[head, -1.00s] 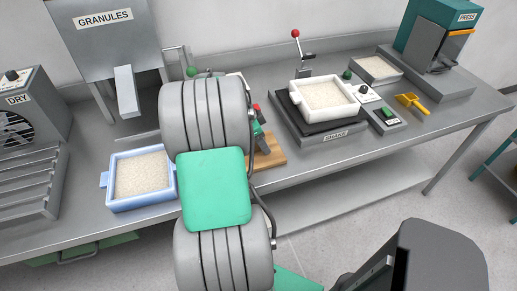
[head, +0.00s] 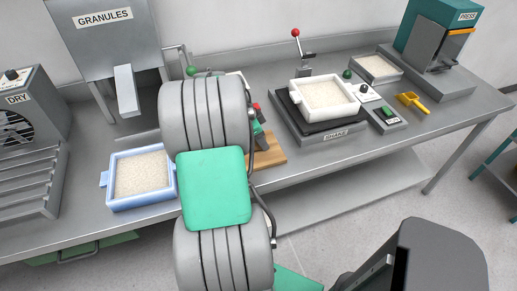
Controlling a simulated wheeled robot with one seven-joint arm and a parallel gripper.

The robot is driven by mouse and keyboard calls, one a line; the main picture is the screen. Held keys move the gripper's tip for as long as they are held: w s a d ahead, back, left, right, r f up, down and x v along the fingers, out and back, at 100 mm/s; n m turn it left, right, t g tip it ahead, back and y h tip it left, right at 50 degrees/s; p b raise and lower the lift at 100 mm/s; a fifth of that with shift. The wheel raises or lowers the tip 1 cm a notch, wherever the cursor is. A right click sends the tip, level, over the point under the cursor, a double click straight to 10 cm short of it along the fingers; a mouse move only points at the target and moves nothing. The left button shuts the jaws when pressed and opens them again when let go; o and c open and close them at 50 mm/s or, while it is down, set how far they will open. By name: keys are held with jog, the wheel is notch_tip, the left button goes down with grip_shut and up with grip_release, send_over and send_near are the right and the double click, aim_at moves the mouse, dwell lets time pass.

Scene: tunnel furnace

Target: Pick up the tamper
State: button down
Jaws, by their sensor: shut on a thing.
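My arm's grey links and green panel fill the middle of the head view and cover the spot where my gripper would show. I cannot make out its fingers. No tamper can be made out; it may be behind my arm. A small grey and green part with a red end (head: 257,122) shows at the right edge of my arm, above a wooden board (head: 270,154). I cannot tell what this part belongs to.
A blue tray of granules (head: 111,193) sits left of my arm, below the granules hopper (head: 105,45). To the right are a white tray on the shaker (head: 353,112), a yellow scoop (head: 411,100) and the press (head: 435,35). The bench front right of the board is clear.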

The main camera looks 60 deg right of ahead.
jog(key=shift+r, duration=0.1)
jog(key=shift+r, duration=0.2)
notch_tip(320, 180, up, 2)
jog(key=shift+r+b, duration=0.2)
jog(key=shift+b, duration=0.3)
jog(key=s+a+r+b, duration=0.1)
jog(key=s+a+r, duration=0.8)
jog(key=a+r, duration=0.1)
jog(key=shift+s+b, duration=0.3)
jog(key=shift+s, duration=0.05)
jog(key=shift+a, duration=0.1)
jog(key=c, duration=1.9)
grip_release()
grip_shut()
